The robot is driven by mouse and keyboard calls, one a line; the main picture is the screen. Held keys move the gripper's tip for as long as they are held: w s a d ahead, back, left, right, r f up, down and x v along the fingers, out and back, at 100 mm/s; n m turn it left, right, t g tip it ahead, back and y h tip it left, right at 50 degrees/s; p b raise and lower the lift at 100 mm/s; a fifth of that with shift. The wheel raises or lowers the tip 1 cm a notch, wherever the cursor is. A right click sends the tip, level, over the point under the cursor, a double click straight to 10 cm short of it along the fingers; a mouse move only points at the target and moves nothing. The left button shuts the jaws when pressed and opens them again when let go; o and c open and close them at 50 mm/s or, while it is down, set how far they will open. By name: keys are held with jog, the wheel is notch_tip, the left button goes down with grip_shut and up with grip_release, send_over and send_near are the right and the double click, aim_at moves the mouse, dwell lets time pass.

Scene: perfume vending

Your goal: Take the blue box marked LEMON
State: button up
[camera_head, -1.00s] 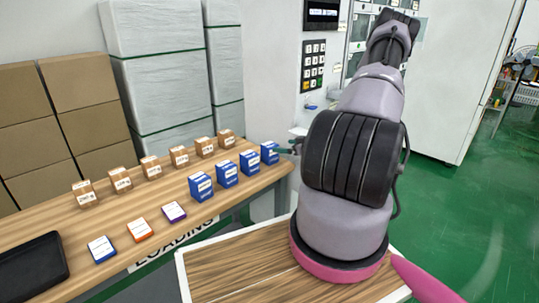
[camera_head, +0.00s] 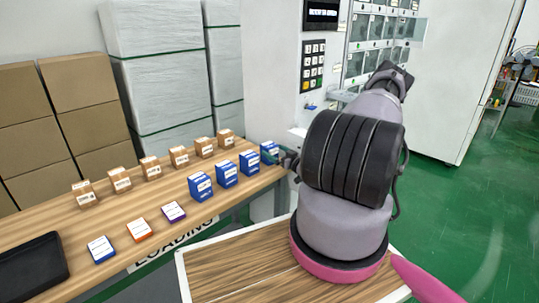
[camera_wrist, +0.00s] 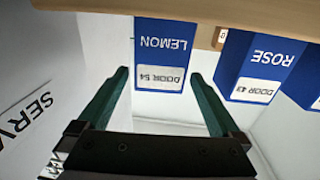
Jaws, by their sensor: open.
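The blue LEMON box (camera_wrist: 162,48) appears upside down in the wrist view, with a white label reading DOOR 54. In the head view it is the rightmost blue box (camera_head: 269,150) in the row, partly covered by my gripper (camera_head: 287,157). In the wrist view my gripper (camera_wrist: 159,75) is open, one finger on each side of the LEMON box, with gaps showing between the fingers and the box. The fingertips reach about the label's level. Whether they touch the box is not clear.
A blue ROSE box (camera_wrist: 262,62) stands beside the LEMON box, close to one finger. More blue boxes (camera_head: 201,187) and small brown boxes (camera_head: 122,180) line the wooden table (camera_head: 60,225). A white wall with a keypad (camera_head: 313,66) rises behind my arm.

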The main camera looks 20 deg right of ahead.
jog(key=shift+x, duration=1.9)
jog(key=c, duration=1.4)
